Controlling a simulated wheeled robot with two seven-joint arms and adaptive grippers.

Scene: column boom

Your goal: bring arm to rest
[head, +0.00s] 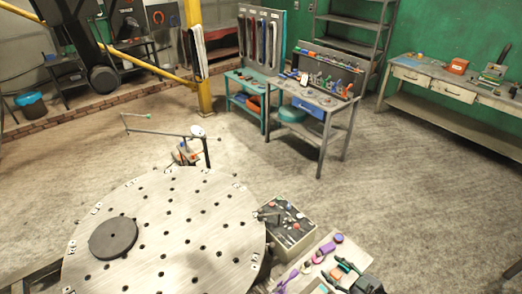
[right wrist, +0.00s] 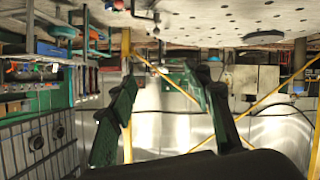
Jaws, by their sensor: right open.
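My right gripper (head: 336,270) is at the lower right of the head view, above a pale tray with coloured tools. Its green fingers are spread and empty in the right wrist view (right wrist: 165,80). A thin grey boom arm (head: 158,131) stands behind the round table in the head view. It reaches left from a short upright post and has a small green tip (head: 148,116). A white disc (head: 197,131) sits near its post end. No gripper touches the boom. My left gripper is not in view.
The round perforated table (head: 190,215) bears a dark disc (head: 113,237). A control box (head: 290,232) stands at its right, with the tool tray (head: 345,243) in front. A workbench (head: 315,98) and a long bench (head: 450,80) stand behind. The floor (head: 410,200) at right is clear.

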